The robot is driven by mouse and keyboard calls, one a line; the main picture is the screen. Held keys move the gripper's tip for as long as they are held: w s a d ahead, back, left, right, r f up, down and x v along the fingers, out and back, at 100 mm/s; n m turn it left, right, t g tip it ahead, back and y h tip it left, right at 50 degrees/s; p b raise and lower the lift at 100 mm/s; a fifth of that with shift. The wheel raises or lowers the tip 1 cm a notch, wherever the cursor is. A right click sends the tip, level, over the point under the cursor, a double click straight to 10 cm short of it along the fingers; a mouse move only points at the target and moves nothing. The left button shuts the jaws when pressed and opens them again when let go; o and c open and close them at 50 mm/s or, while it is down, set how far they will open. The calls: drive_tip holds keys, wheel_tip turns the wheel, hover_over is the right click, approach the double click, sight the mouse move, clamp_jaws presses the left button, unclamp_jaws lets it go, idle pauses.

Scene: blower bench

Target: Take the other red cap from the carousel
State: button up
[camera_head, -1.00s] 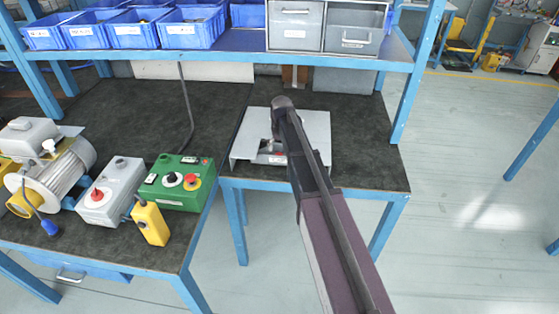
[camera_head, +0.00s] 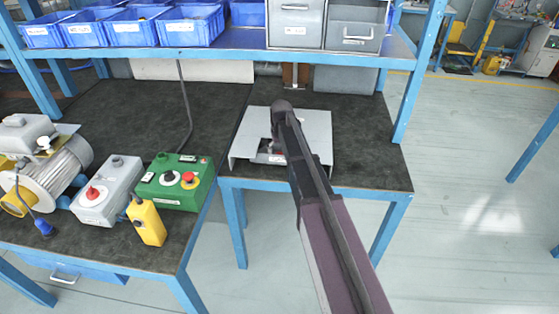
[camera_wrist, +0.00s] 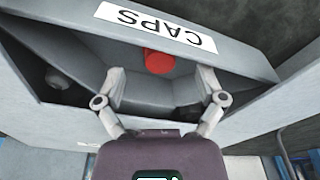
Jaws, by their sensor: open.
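A red cap (camera_wrist: 159,62) shows in the wrist view, partly covered by the front edge of the grey carousel (camera_wrist: 230,60) with a white "CAPS" label (camera_wrist: 155,27). My gripper (camera_wrist: 160,78) is open, with its fingers spread on either side just below the cap. The cap lies roughly midway between the fingertips, and I cannot tell how far it is beyond them. In the head view the carousel (camera_head: 310,130) is a light grey housing on the right bench, and my arm hides part of it. The cap cannot be made out clearly there.
A green control box (camera_head: 175,185), a grey box with a red button (camera_head: 108,190) and a yellow pendant (camera_head: 147,222) stand on the left bench. Blue bins (camera_head: 190,30) and grey drawers (camera_head: 295,25) sit on the shelf above. Bare bench top lies right of the carousel.

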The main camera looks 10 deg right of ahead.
drive_tip(key=shift+w+f+b, duration=0.1)
drive_tip(key=shift+f+b, duration=0.55)
drive_tip(key=shift+f, duration=0.3)
drive_tip(key=c, duration=0.8)
